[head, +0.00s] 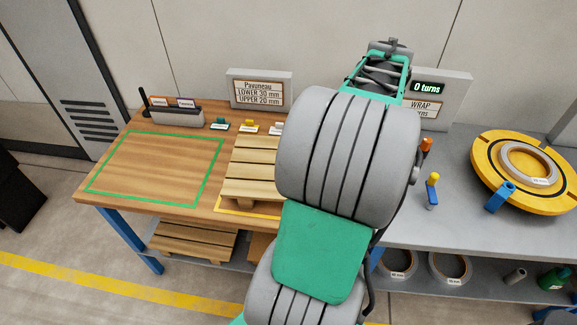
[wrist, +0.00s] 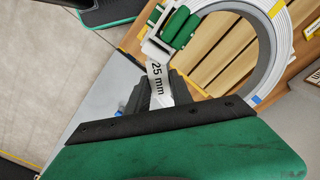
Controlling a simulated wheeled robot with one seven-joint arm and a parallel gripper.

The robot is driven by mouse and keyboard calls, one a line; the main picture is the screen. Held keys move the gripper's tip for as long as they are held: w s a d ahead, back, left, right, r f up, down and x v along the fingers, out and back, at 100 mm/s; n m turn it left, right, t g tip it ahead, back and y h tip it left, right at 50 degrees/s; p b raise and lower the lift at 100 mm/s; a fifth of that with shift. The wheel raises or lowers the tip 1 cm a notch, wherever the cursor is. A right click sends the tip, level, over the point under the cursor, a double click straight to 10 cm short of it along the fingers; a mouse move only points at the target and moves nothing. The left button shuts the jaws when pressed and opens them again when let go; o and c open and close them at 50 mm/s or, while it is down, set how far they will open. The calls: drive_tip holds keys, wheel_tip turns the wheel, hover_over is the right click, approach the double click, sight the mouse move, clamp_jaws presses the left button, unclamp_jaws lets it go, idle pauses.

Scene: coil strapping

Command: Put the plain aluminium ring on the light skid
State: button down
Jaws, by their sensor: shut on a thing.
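In the wrist view a pale grey ring (wrist: 268,62) with small yellow and blue marks hangs over or lies on wooden slats; I cannot tell whether it touches them. A white "25 mm" label (wrist: 157,80) shows at its near side, by my gripper (wrist: 172,92). My gripper is shut on the ring's near side, with the contact partly hidden. Green rolls in a white frame (wrist: 180,25) show by the ring's left side. The light slatted skid (head: 252,165) stands on the wooden table; my arm hides its right part and hides the gripper in the head view.
A green outlined area (head: 155,165) on the table is empty. Small labelled blocks (head: 248,127) and a sign (head: 260,90) stand behind the skid. To the right, a yellow turntable (head: 485,175) carries another ring (head: 528,165). More rings (head: 450,268) and a skid (head: 193,242) are on low shelves.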

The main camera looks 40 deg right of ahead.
drive_tip(key=w+a+f, duration=0.1)
drive_tip(key=w+f, duration=0.1)
drive_tip(key=w, duration=0.2)
drive_tip(key=w+a+f+p, duration=0.1)
drive_tip(key=w+a+f, duration=0.1)
drive_tip(key=w+f, duration=0.1)
drive_tip(key=w+a+f, duration=0.2)
drive_tip(key=w+f, duration=0.1)
drive_tip(key=w, duration=0.1)
drive_tip(key=shift+w+f+p, duration=0.25)
drive_tip(key=shift+w+p, duration=0.05)
drive_tip(key=shift+p, duration=0.1)
drive_tip(key=shift+w+a+f, duration=0.15)
drive_tip(key=shift+f, duration=0.1)
drive_tip(key=shift+w+a+f, duration=0.1)
drive_tip(key=shift+w+f, duration=0.05)
drive_tip(key=shift+f, duration=0.85)
drive_tip(key=shift+w+f, duration=0.1)
drive_tip(key=shift+f, duration=0.9)
drive_tip(key=c, duration=1.1)
unclamp_jaws()
drive_tip(key=shift+s, duration=0.1)
